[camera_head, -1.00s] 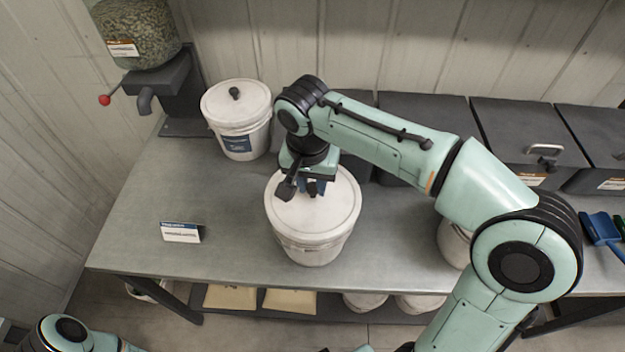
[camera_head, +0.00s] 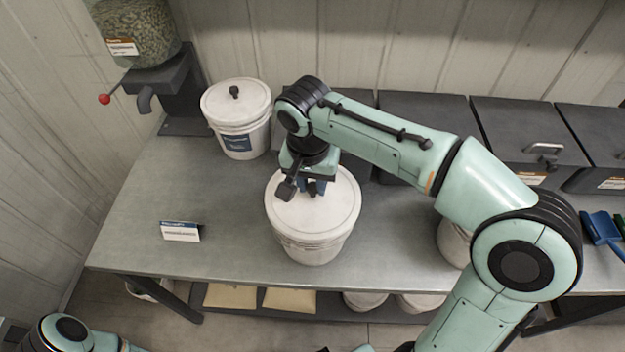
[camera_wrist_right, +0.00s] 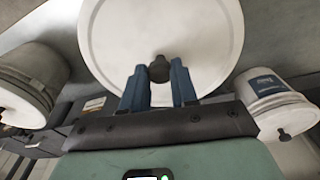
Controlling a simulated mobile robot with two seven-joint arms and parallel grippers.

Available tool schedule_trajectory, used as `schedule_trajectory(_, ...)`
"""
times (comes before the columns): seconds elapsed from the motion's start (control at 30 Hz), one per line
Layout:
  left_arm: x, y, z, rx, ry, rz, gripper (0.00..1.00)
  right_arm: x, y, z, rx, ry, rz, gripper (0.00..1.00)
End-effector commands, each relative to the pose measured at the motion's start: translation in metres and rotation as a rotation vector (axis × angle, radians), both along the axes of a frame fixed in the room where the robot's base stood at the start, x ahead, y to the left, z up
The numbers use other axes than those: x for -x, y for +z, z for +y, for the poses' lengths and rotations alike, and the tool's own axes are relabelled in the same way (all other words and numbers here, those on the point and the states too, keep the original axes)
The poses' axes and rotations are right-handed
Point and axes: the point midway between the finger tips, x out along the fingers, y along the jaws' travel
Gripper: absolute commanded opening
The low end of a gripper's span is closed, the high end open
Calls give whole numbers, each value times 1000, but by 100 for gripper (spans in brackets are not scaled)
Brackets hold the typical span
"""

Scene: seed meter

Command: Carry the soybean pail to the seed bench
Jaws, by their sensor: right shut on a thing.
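A white lidded pail (camera_head: 313,222) is upright at the middle of the grey bench (camera_head: 130,215), near its front edge. Whether its base touches the top is not clear. My right gripper (camera_head: 302,188) is over the lid. In the right wrist view its blue fingers (camera_wrist_right: 158,85) are shut on the dark lid knob (camera_wrist_right: 158,68). No label shows on this pail, so I cannot read its contents. A second white pail (camera_head: 238,112) with a blue label stands behind to the left. My left gripper is out of view; only part of that arm shows at bottom left.
A small sign card (camera_head: 181,232) stands on the bench's left part, with clear surface around it. A seed hopper (camera_head: 140,35) on a dark stand is at back left. Dark bins (camera_head: 528,135) line the back right. Another white pail (camera_head: 453,240) is partly hidden behind my right arm.

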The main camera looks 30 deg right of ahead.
Motion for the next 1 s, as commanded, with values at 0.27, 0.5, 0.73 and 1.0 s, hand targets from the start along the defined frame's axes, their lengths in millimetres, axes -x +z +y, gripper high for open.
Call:
schedule_trajectory(0.27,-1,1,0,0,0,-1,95,0,0,0,0,0,0,0)
schedule_trajectory(0.5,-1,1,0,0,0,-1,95,0,0,0,0,0,0,57)
schedule_trajectory(0.73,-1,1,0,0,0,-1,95,0,0,0,0,0,0,61)
schedule_trajectory(1.0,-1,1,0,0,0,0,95,0,0,0,0,0,0,83)
